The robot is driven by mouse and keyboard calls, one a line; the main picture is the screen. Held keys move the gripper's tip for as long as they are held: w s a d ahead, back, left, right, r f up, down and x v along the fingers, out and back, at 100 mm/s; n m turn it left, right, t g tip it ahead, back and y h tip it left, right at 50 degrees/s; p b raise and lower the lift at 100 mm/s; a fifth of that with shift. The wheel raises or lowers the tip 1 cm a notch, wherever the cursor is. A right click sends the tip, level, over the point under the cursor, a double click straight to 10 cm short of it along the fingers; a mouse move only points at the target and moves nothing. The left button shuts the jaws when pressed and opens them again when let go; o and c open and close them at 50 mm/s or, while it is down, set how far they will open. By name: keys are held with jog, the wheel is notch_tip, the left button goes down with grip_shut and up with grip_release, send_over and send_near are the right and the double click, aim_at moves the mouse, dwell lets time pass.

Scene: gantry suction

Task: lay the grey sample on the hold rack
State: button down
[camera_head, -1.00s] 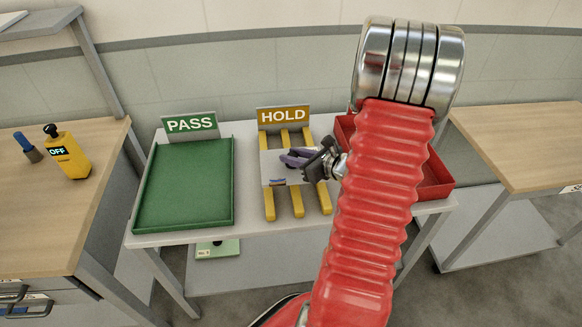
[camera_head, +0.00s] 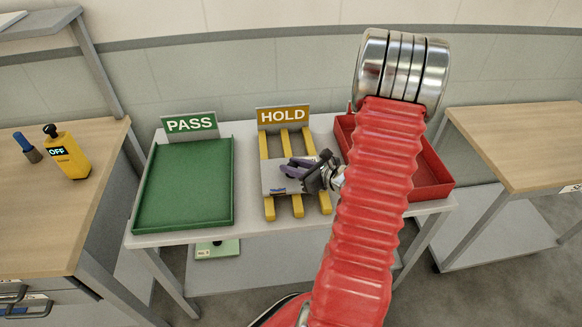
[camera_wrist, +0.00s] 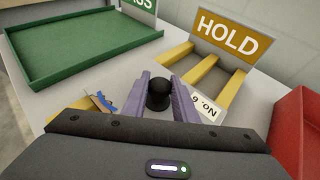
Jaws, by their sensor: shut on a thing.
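The grey sample (camera_head: 272,175) is a flat plate at the yellow-barred hold rack (camera_head: 297,207), under the orange HOLD sign (camera_head: 283,116). It spans the middle of the bars, whose far and near ends show bare. I cannot tell whether it touches them. My gripper (camera_head: 288,170) reaches in from the right. In the wrist view its two purple fingers (camera_wrist: 162,98) are shut on a black knob (camera_wrist: 158,92) on the sample. A white number label (camera_wrist: 205,107) and a blue-and-orange mark (camera_wrist: 102,102) show on either side. My gripper's body hides the sample's near part.
A green PASS tray (camera_head: 185,185) stands left of the rack, and a red tray (camera_head: 432,178) right of it, partly behind my arm. A yellow device reading OFF (camera_head: 68,157) stands on the left bench. A green plate (camera_head: 218,248) lies below the table.

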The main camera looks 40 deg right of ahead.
jog(key=c, duration=1.4)
grip_release()
jog(key=shift+c, duration=0.2)
jog(key=shift+s, duration=0.1)
jog(key=v, duration=1.1)
jog(key=shift+s+r, duration=0.2)
jog(key=shift+s, duration=0.2)
